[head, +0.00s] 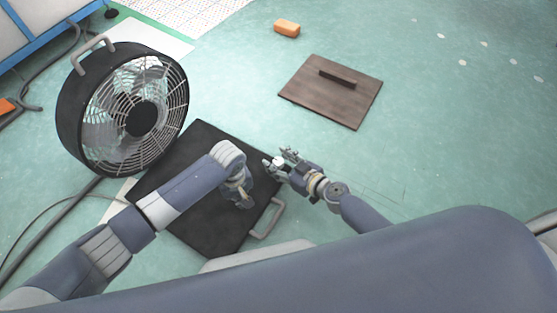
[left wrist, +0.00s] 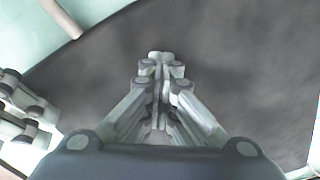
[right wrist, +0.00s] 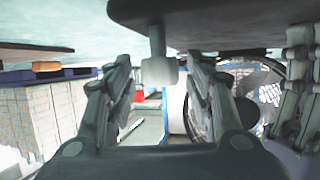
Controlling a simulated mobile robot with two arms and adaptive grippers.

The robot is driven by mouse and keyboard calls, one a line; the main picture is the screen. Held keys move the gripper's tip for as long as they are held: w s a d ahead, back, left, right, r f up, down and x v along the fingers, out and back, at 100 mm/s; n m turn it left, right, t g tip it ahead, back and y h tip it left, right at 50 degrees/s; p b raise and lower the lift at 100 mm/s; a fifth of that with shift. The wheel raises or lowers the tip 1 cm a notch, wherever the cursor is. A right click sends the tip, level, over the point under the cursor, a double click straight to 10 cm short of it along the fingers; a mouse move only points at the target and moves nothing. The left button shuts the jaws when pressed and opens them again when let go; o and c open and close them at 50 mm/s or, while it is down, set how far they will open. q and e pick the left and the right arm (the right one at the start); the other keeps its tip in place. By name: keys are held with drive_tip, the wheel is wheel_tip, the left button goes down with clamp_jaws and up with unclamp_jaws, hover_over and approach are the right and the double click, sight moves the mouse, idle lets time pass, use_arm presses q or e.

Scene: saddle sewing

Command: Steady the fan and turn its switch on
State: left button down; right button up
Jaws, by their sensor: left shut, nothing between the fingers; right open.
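The fan (head: 141,118), a black drum with a metal grille and a top handle, stands upright at the left of the head view. Part of it shows at the right of the right wrist view (right wrist: 270,95). My left gripper (head: 243,200) is shut and empty over the black board (head: 207,225), apart from the fan. My right gripper (head: 278,162) is open near the board's right edge. In the right wrist view, a pale block (right wrist: 160,71) on a short stem under a dark plate shows between its open fingers. I cannot tell whether this is the switch.
The black board has a grey handle (head: 267,219). A brown board with a dark bar (head: 325,100) lies farther back, with an orange block (head: 287,28) beyond it. Cables (head: 62,228) run along the floor below the fan.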

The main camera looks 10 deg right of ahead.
drive_tip(key=shift+w+a+f, duration=0.1)
drive_tip(key=shift+w, duration=0.1)
drive_tip(key=c, duration=1.1)
drive_tip(key=shift+w+a, duration=0.1)
drive_tip(key=shift+m+h, duration=0.4)
drive_tip(key=shift+m+t+h, duration=0.8)
drive_tip(key=shift+m+h, duration=1.1)
drive_tip(key=shift+h, duration=0.3)
